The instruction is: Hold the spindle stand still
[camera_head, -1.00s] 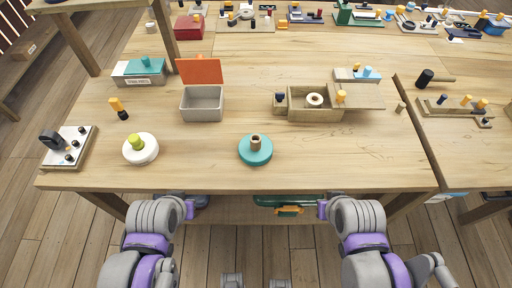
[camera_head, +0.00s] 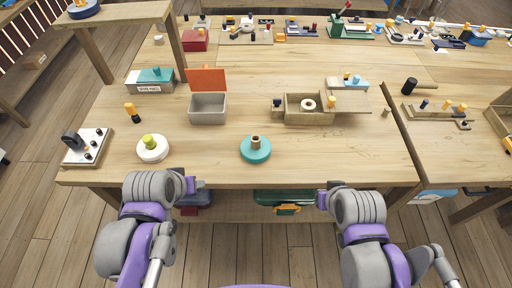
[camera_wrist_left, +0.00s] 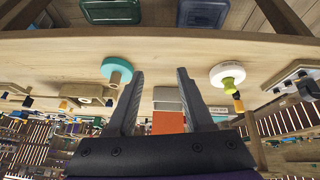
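Two round-based stands are near the table's front edge, and I cannot tell which is meant by the spindle stand. One is a teal disc with a brown upright peg (camera_head: 255,150), also in the left wrist view (camera_wrist_left: 117,69). The other is a white disc with a yellow-green peg (camera_head: 152,148), also in the left wrist view (camera_wrist_left: 228,74). Both stand upright, untouched. My left gripper (camera_head: 197,186) is at the front edge, between the two stands from side to side; its fingers (camera_wrist_left: 157,80) are apart and empty. My right gripper (camera_head: 322,200) is before the front edge, its fingers unclear.
A grey bin (camera_head: 208,108) with a raised orange lid (camera_head: 207,79) stands behind the stands. A wooden box (camera_head: 308,117) holding a pale ring is at right. A switch panel (camera_head: 88,147) is at the left edge. The tabletop around the teal stand is clear.

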